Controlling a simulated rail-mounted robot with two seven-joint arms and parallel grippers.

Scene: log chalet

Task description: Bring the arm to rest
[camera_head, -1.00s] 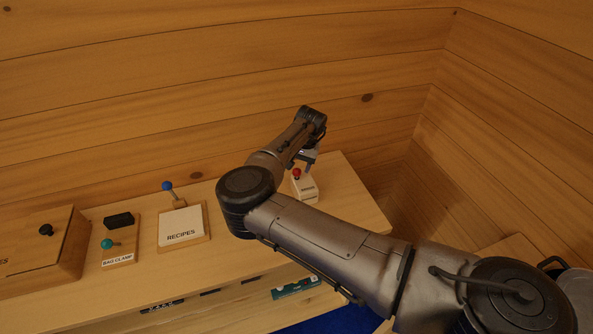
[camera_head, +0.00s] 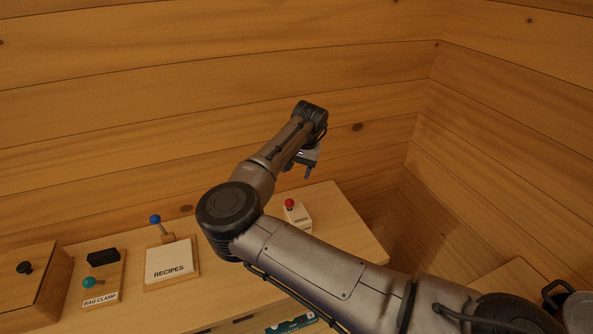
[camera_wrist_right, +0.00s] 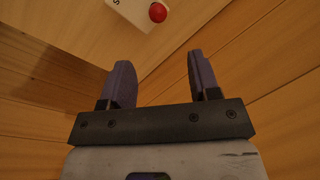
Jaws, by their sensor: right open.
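My right arm reaches in from the lower right in the head view. Its gripper (camera_head: 307,165) hangs above the back right part of the wooden counter (camera_head: 345,222), close to the log wall. In the right wrist view the two dark fingers (camera_wrist_right: 157,82) stand apart with nothing between them. A small white box with a red knob (camera_head: 297,213) stands on the counter below the gripper, clear of it. The red knob (camera_wrist_right: 158,12) also shows at the top of the right wrist view, beyond the fingertips. My left gripper is not in view.
A recipes stand with a blue-knobbed lever (camera_head: 170,262), a bag clamp board (camera_head: 101,277) and a wooden box with a black knob (camera_head: 28,288) stand along the left of the counter. Pots (camera_head: 574,305) show at lower right. The log wall (camera_head: 230,90) closes off the back.

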